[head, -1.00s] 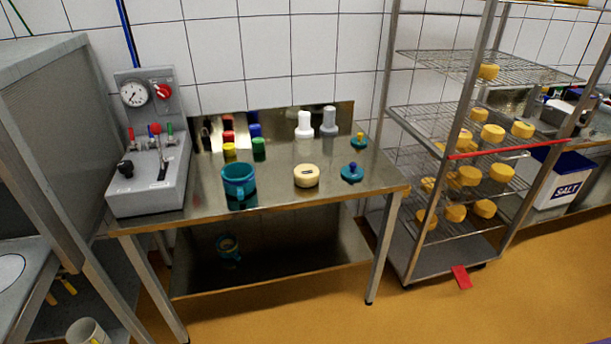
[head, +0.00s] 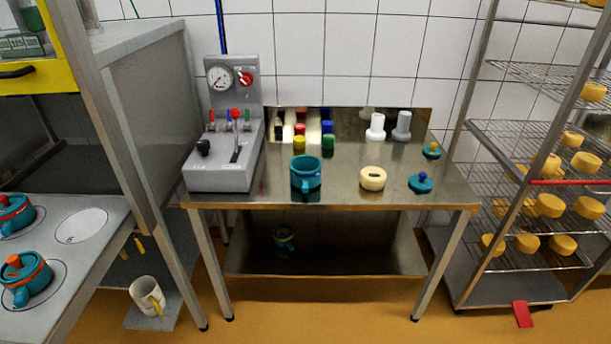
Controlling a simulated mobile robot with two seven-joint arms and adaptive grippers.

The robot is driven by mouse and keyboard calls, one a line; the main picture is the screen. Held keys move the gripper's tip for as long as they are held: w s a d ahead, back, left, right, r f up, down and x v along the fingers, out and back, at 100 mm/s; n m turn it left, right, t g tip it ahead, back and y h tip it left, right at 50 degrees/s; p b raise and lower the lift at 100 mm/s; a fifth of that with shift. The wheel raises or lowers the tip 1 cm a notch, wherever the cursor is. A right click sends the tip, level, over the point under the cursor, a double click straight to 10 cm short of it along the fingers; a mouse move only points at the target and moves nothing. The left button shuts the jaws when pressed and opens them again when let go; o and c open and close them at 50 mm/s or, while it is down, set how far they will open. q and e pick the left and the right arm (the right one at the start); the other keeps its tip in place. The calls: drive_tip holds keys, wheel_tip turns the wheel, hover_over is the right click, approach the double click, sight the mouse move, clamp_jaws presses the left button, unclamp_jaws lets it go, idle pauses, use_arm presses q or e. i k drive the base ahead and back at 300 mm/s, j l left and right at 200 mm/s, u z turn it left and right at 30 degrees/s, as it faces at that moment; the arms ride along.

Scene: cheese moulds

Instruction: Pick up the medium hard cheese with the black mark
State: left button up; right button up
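A pale round cheese with a small black mark on its top (head: 373,178) lies on the steel table (head: 345,197), right of a teal mould (head: 305,174). Two teal lids, one with a blue knob (head: 421,183) and one with a yellow knob (head: 432,151), lie to its right. Several yellow-orange cheeses (head: 549,205) sit on the wire rack at the right; I cannot make out marks on them. Neither of my grippers is in view.
A grey press with a gauge (head: 222,153) stands on the table's left end. A counter (head: 95,225) with teal lidded pots (head: 28,278) is at the left. The wire rack (head: 500,130) stands right of the table. Orange floor (head: 330,315) in front is clear.

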sight(372, 178)
drive_tip(key=i+l+u, duration=0.35)
drive_tip(key=l, duration=0.3)
drive_tip(key=i+l+u, duration=0.15)
drive_tip(key=l, duration=0.2)
drive_tip(key=i+l+u, duration=0.15)
drive_tip(key=l, duration=0.2)
